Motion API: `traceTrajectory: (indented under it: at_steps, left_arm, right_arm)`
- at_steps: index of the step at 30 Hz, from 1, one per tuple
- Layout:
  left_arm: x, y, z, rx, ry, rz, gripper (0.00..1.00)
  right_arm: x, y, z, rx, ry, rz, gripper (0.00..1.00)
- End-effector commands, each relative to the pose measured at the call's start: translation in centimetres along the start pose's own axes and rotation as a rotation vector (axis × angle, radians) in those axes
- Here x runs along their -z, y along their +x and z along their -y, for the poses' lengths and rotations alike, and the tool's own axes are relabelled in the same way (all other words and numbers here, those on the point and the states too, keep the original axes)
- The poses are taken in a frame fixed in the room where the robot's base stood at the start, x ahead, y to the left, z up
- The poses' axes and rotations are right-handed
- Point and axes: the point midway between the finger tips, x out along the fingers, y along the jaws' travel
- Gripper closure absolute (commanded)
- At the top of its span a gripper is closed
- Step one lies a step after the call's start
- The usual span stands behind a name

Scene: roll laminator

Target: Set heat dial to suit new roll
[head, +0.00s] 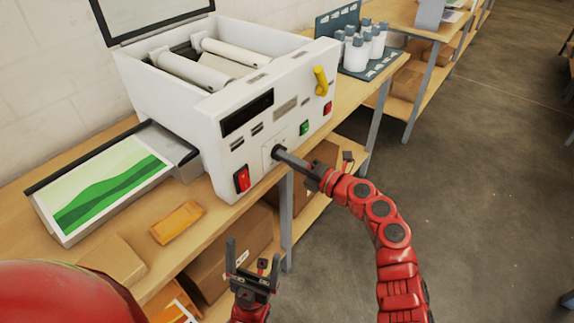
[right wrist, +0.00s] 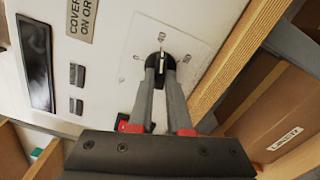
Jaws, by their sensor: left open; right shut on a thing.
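The white roll laminator (head: 218,110) stands on the wooden bench with its lid raised and its rollers showing. The dark heat dial (right wrist: 160,66) is on a pale square plate low on the laminator's front, with small marks around it. My right gripper (head: 280,153) reaches in from the right and is shut on the dial; its fingers (right wrist: 161,75) close on the knob in the right wrist view. The fingers hide most of the dial in the head view. My left gripper (head: 251,262) is open and empty, low in front of the bench edge, apart from the laminator.
A red switch (head: 242,179), a green button (head: 304,128) and a yellow handle (head: 321,80) are on the laminator's front. A tray with a green print (head: 104,185) and an orange packet (head: 178,222) lie at left. Boxes (head: 228,254) fill the lower shelf.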

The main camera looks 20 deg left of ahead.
Motion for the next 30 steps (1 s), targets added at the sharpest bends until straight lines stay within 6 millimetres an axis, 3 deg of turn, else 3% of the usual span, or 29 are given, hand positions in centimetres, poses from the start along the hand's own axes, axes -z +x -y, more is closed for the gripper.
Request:
traceTrajectory:
  at_steps: [19, 20, 24, 30]
  left_arm:
    - [-0.14, -0.81, -0.04, 0.000, 0.000, 0.000, 0.06]
    - [-0.14, -0.80, -0.04, 0.000, 0.000, 0.000, 0.06]
    - [-0.14, -0.81, -0.04, 0.000, 0.000, 0.000, 0.06]
    - [-0.13, -0.80, -0.04, 0.000, 0.000, 0.000, 0.06]
  right_arm:
    - [-0.05, -0.04, 0.07, 0.001, -0.053, 0.001, 1.00]
    - [-0.05, -0.04, 0.07, 0.001, -0.053, 0.001, 0.82]
    - [-0.03, -0.03, 0.05, 0.001, -0.053, 0.001, 0.57]
    - [-0.02, -0.02, 0.02, 0.000, -0.053, 0.000, 0.54]
